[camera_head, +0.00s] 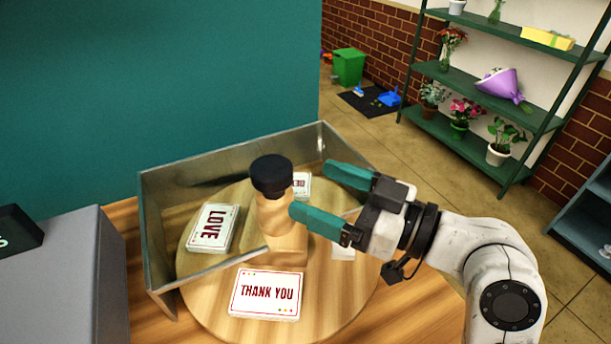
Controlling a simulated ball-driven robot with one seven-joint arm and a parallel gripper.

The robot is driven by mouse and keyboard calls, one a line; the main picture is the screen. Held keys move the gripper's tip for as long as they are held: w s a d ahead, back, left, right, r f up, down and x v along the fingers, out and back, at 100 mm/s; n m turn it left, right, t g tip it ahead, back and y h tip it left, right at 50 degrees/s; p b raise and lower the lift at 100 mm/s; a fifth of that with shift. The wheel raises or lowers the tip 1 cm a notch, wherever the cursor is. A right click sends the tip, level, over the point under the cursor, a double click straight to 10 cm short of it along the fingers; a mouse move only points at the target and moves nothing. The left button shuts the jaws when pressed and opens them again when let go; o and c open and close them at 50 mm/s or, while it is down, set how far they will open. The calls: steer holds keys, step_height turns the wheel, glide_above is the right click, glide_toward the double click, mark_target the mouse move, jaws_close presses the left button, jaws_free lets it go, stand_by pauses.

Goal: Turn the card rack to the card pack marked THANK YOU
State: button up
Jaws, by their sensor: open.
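The card rack is a round wooden turntable (225,298) with a wooden centre post (275,215) topped by a black knob (271,174). The THANK YOU card pack (267,294) lies at the front of the disc, facing me. The LOVE pack (213,228) lies at the left. Another pack (302,185) lies behind the post, its print mostly hidden. A further white pack (343,252) shows in part at the right, under my gripper. My gripper (312,190) has two teal fingers, open and empty, at the post's right. One finger overlaps the post in view; I cannot tell if they touch.
A metal guard wall (160,235) stands around the left and back of the disc on a wooden table (122,215). A grey box (65,285) is at the left. Shelves (480,90) with flowers stand beyond the table at the right. The disc's front is unwalled.

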mark_target(265, 166)
steer(key=shift+s+a+f+m+t+h+p, duration=0.1)
steer(key=shift+s+a+m+t+h+p, duration=0.1)
steer(key=shift+a+m+t+h+p, duration=0.3)
steer(key=shift+s+a+m+t+h+p, duration=0.2)
steer(key=shift+a+m+t+h+p, duration=0.1)
steer(key=shift+m+t+p, duration=0.25)
steer(key=shift+s+a+m+t+h+p, duration=0.15)
steer(key=shift+s+m+t+h+p, duration=0.2)
steer(key=shift+t+h+p, duration=0.2)
steer(key=shift+s+r+m+t+h+p, duration=0.3)
steer(key=shift+s+m+t+h+p, duration=0.1)
steer(key=shift+s+t+h+p, duration=0.25)
steer(key=p+x, duration=0.2)
steer(key=x, duration=0.8)
steer(key=shift+w+a, duration=0.2)
steer(key=shift+a, duration=0.05)
steer(key=c, duration=1.4)
